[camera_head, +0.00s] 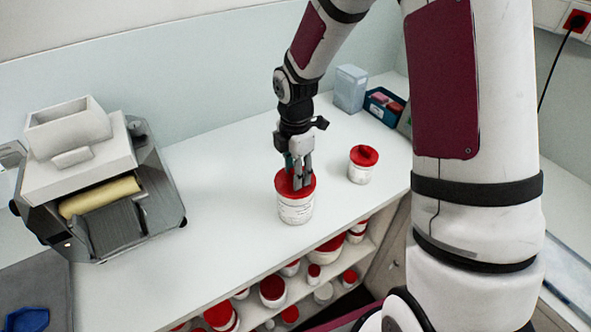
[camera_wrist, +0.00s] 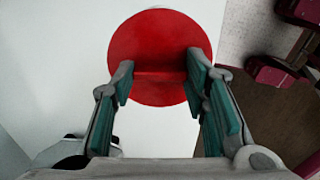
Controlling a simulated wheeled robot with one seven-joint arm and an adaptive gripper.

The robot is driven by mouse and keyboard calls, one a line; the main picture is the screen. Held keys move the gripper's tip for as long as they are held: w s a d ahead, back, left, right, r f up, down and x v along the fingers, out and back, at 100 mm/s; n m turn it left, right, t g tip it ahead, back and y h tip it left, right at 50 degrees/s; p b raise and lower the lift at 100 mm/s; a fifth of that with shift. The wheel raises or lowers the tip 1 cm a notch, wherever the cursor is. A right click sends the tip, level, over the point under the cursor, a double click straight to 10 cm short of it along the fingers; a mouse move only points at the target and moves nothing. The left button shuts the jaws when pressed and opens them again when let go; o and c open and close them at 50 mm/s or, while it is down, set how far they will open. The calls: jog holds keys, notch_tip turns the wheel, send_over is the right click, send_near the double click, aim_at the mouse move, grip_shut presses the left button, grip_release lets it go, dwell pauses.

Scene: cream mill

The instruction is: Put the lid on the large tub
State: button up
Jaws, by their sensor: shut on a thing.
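The large tub (camera_head: 296,211) is white with a printed label and stands upright on the white counter. The round red lid (camera_head: 282,184) lies level at its rim; I cannot tell whether it is fully pressed down. My gripper (camera_head: 298,184) points straight down over the tub and is shut on the lid's raised grip bar. In the wrist view, the lid (camera_wrist: 160,35) fills the upper middle, and the teal finger pads of my gripper (camera_wrist: 158,84) stand at either end of the bar. The tub body is hidden under the lid there.
A smaller tub (camera_head: 361,172) with a red lid stands to the right, close by. A grey mill with a yellow roller (camera_head: 100,197) stands at the left. A blue box (camera_head: 350,88) and a dark bin (camera_head: 384,104) are at the back. Several tubs fill the shelf (camera_head: 335,290) below.

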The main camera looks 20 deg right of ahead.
jog(key=shift+f, duration=0.45)
dwell(1.4)
jog(key=o, duration=1.4)
jog(key=shift+r, duration=0.1)
jog(key=shift+r+p, duration=0.9)
jog(key=shift+r, duration=1.25)
grip_shut()
jog(key=shift+f, duration=0.2)
jog(key=shift+f, duration=0.35)
